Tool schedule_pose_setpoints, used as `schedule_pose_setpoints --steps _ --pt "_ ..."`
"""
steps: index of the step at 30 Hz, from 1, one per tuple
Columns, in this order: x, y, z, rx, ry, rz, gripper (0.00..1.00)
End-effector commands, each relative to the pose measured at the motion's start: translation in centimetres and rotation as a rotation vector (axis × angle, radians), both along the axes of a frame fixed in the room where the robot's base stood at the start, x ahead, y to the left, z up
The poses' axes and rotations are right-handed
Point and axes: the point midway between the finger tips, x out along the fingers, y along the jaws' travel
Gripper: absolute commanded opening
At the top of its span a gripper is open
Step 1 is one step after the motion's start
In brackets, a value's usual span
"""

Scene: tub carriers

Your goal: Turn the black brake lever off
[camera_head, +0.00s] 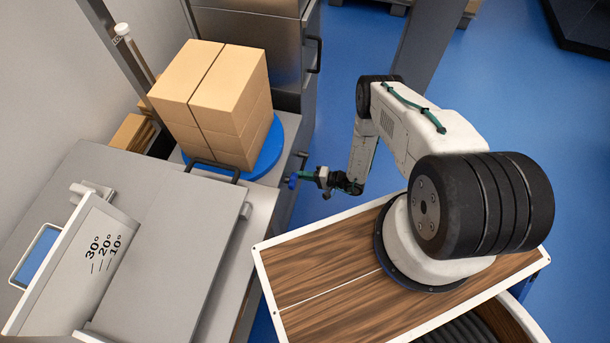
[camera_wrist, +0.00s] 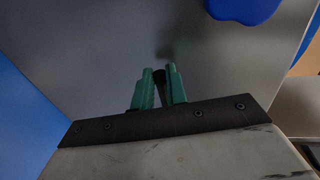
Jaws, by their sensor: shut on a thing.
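My gripper (camera_head: 304,177) reaches left to the side of the grey cabinet. In the wrist view its two green fingers (camera_wrist: 160,88) are closed around a narrow black part, which I take to be the black brake lever (camera_wrist: 158,76). Only the lever's end shows between the fingertips, against a grey panel. In the head view the lever is too small and too covered by the gripper to make out.
Stacked cardboard boxes (camera_head: 218,100) stand on a blue round plate (camera_head: 270,150). In front is a black bar handle (camera_head: 212,167) on the grey machine. A grey cover with angle marks (camera_head: 100,245) lies at the left. Blue floor (camera_head: 345,55) is open beyond my arm.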

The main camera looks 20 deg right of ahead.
Motion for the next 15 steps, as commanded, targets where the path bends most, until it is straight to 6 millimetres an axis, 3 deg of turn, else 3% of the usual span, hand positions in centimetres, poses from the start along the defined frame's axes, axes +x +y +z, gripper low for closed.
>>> schedule_pose_setpoints --steps 2,3,5,15 --pt "-0.30 -0.12 -0.25 -0.002 0.009 -0.005 0.00" --pt "-0.30 -0.12 -0.25 -0.002 0.009 -0.005 0.17" --pt "-0.29 -0.09 -0.25 -0.002 0.009 -0.004 0.34" --pt "-0.23 -0.06 -0.06 -0.001 0.005 -0.001 0.36"
